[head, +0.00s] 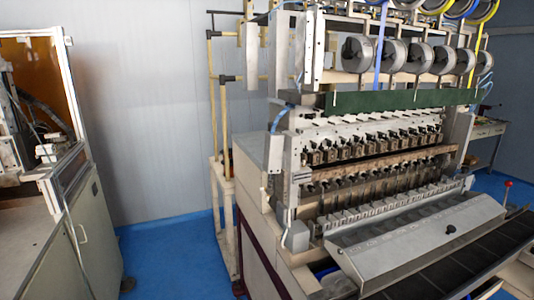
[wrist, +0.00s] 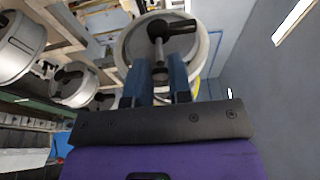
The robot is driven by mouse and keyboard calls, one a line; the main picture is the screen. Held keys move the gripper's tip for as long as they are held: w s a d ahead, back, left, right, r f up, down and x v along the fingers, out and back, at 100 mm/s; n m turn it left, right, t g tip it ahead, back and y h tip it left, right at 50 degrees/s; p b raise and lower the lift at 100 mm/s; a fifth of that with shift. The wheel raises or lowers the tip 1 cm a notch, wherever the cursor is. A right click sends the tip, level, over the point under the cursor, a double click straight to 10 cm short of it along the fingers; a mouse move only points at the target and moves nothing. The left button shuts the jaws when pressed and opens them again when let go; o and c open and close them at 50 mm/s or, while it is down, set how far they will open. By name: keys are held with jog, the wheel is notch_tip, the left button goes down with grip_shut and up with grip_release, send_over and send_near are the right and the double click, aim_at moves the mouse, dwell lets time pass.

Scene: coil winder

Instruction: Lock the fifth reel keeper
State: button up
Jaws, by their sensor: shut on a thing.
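In the wrist view my gripper (wrist: 159,88) has its two blue fingers on either side of the stem of a black keeper (wrist: 175,38), and it is shut on it. The keeper's dark crossbar points right across the face of a round grey reel (wrist: 130,45). The fingers hide the lower part of this reel. In the head view a row of grey reels hangs at the top of the machine, among them a near one (head: 358,65) and a far one (head: 466,68). My gripper does not show there. I cannot tell which reel of the row it is at.
More reels (wrist: 20,55) with black keepers stand to the left in the wrist view, close to the gripper. A plain wall (wrist: 270,100) lies to the right with free room. In the head view a green bar (head: 390,100) and blue and yellow bands sit near the reels.

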jog(key=shift+s+d, duration=0.2)
jog(key=shift+s, duration=0.25)
dwell(0.3)
jog(key=o, duration=0.5)
jog(key=shift+o, duration=0.2)
jog(key=shift+s, duration=0.1)
jog(key=s, duration=0.7)
jog(key=shift+d, duration=0.4)
